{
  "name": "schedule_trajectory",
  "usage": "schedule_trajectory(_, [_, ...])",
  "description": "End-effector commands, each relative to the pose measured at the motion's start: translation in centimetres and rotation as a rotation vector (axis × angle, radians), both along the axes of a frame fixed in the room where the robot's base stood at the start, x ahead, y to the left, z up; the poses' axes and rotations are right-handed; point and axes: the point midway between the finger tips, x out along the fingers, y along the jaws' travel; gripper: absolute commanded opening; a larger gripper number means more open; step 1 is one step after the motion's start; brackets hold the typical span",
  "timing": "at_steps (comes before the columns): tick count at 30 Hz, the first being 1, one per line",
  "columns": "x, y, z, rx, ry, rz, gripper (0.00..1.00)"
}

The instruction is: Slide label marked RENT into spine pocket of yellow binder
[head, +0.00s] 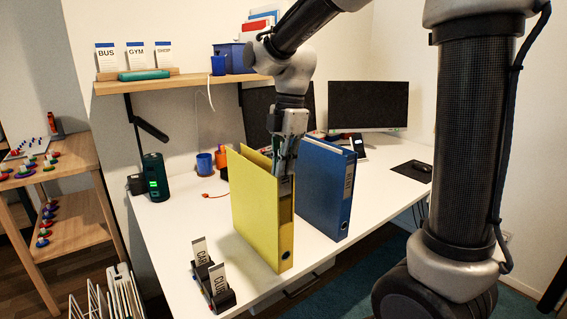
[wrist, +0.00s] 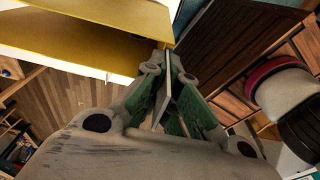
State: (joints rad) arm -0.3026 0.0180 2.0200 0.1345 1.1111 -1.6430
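The yellow binder (head: 258,205) stands upright on the white desk, its spine facing the front right. It also shows in the wrist view (wrist: 75,45). My gripper (head: 284,168) points down at the top of this spine. In the wrist view its green-padded fingers (wrist: 165,72) are closed on a thin pale label (wrist: 166,100), seen nearly edge-on. The label's print is not readable, so I cannot confirm RENT. The fingers and the small scale hide how its lower end meets the spine pocket; I cannot tell whether it is inside.
A blue binder (head: 327,190) with a label on its spine stands close at right. Two dark holders with CAR (head: 200,254) and CLUB (head: 219,280) labels stand at the desk's front edge. BUS, GYM and SHOP cards stand on the wall shelf (head: 180,83).

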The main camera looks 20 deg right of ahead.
Motion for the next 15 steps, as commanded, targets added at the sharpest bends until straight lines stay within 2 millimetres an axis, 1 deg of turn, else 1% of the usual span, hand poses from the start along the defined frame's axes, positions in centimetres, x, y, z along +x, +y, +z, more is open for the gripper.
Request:
schedule_trajectory(2, [-0.01, 0.00, -0.01, 0.000, 0.000, 0.000, 0.00])
schedule_trajectory(3, [-0.01, 0.00, -0.01, 0.000, 0.000, 0.000, 0.04])
schedule_trajectory(7, [-0.01, 0.00, -0.01, 0.000, 0.000, 0.000, 0.27])
schedule_trajectory(8, [0.00, 0.00, -0.01, 0.000, 0.000, 0.000, 0.30])
schedule_trajectory(15, [0.00, 0.00, -0.02, 0.000, 0.000, 0.000, 0.30])
